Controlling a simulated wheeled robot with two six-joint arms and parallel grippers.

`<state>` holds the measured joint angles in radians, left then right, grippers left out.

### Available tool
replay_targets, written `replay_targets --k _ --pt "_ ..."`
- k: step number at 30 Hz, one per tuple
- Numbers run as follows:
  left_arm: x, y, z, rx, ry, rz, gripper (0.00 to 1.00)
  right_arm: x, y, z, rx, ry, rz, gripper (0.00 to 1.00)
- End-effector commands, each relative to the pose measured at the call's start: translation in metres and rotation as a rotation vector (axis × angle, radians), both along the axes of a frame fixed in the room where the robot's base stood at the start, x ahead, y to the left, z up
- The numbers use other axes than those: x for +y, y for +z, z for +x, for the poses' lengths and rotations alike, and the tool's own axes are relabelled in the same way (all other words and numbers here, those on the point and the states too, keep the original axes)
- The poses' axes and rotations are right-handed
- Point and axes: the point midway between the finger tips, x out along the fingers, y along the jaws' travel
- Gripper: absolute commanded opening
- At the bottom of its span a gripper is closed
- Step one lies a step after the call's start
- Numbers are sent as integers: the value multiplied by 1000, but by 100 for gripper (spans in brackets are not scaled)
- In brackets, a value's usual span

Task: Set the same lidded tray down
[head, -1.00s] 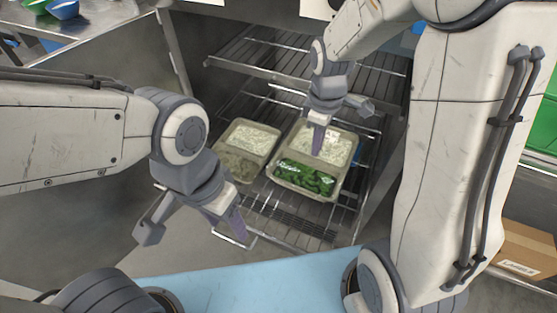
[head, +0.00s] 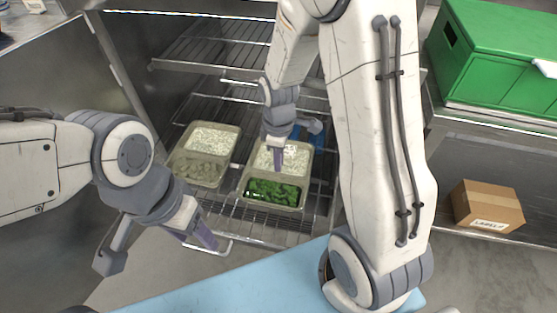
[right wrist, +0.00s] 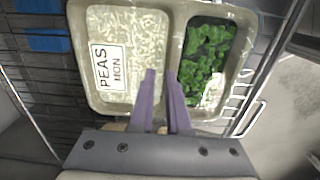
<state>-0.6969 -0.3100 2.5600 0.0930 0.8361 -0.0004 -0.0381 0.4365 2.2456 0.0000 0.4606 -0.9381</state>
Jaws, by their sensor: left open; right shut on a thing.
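The lidded tray (head: 247,197) has two compartments, one with white rice and one with green peas, under a clear lid. It is over the pulled-out wire shelf at the right; I cannot tell whether it rests on the wires. My right gripper (head: 279,168) comes down onto it from above and is shut on it. In the right wrist view, the fingers (right wrist: 160,102) are close together at the divider of the tray (right wrist: 75,45), whose rice side carries a "PEAS MON" label (right wrist: 108,67). My left gripper (head: 160,252) is open and empty, left of and nearer than the shelf.
A second two-compartment tray (head: 203,156) lies on the wire shelf (head: 262,219), close to the left. A blue object (head: 313,130) is behind the held tray. Another wire shelf (head: 215,50) is above and behind. A green crate (head: 500,60) and a cardboard box (head: 487,205) stand right.

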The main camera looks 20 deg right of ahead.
Motion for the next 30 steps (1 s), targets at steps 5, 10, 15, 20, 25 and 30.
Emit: replay_targets --k 5,10,15,20,25,30 --pt "0 0 0 0 0 0 60 0 0 1 -2 1 0 0" --pt "0 -1 0 0 0 0 60 0 -2 0 0 1 0 45" --pt "0 -1 0 0 0 0 60 0 -2 0 -1 0 -1 45" --pt "0 1 0 0 0 0 60 0 1 1 -1 0 0 45" --pt "0 7 0 0 0 0 60 0 23 2 -6 0 1 45" --pt "0 17 0 0 0 0 60 0 61 2 -8 0 1 45"
